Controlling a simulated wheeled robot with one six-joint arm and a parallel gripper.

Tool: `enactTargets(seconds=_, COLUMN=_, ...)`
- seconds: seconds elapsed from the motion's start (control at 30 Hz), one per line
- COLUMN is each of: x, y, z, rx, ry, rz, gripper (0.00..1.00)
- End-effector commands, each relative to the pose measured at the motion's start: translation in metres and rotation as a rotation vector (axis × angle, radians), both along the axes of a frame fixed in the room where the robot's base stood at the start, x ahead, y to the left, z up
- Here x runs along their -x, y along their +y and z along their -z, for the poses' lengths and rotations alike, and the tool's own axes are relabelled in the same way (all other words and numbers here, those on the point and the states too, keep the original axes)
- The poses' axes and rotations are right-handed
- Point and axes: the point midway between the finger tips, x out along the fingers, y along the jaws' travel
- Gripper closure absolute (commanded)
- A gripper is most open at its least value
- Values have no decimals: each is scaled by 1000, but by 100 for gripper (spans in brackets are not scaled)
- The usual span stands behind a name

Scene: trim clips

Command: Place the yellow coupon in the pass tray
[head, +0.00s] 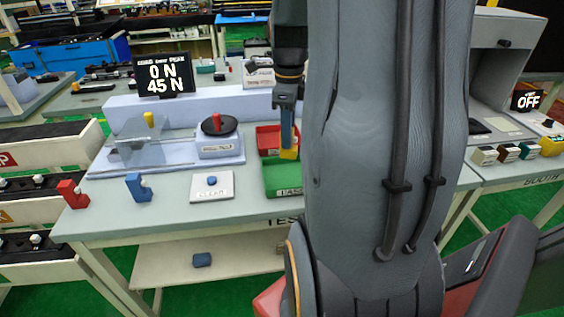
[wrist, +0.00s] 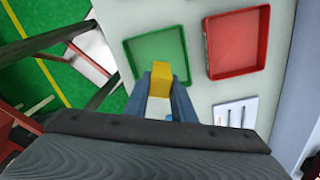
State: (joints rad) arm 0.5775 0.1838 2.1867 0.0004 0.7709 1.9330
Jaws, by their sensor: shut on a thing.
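My gripper (head: 287,132) points down and is shut on the yellow coupon (head: 289,154), whose lower end shows below the fingers. The green tray (head: 271,182), with a partly hidden label on its front, lies below and around the coupon in the head view. In the wrist view the coupon (wrist: 160,73) sits between the two blue-grey fingers (wrist: 164,84) and overlaps the near edge of the green tray (wrist: 141,46). I cannot tell the coupon's height above the tray floor. The tray looks empty where it shows.
A red tray (head: 267,138) lies beside the green one; it also shows in the wrist view (wrist: 237,45). A round-topped fixture (head: 219,145), a clear shield (head: 138,150) and a white pad (head: 222,190) stand left. The display (head: 163,77) reads 0 N, 45 N.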

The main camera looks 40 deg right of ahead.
Motion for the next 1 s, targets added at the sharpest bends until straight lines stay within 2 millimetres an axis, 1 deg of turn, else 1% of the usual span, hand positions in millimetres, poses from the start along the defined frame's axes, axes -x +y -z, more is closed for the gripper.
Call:
enactTargets(seconds=0.03, x=2, y=1, z=9, rx=-4, ry=5, rz=-1, gripper=100)
enactTargets(seconds=0.1, x=1, y=1, z=21, rx=-3, ry=5, rz=-1, gripper=100)
enactTargets(seconds=0.2, x=1, y=1, z=32, rx=-2, ry=3, rz=0, gripper=100)
enactTargets(seconds=0.37, x=1, y=0, z=44, rx=-3, ry=3, rz=1, gripper=100)
enactTargets(seconds=0.5, x=2, y=0, z=63, rx=-3, ry=3, rz=2, gripper=100)
enactTargets(seconds=0.6, x=1, y=0, z=74, rx=-1, ry=2, rz=2, gripper=100)
enactTargets(seconds=0.7, x=1, y=0, z=79, rx=-1, ry=2, rz=2, gripper=100)
enactTargets(seconds=1.0, x=1, y=-1, z=80, rx=0, ry=0, rz=3, gripper=100)
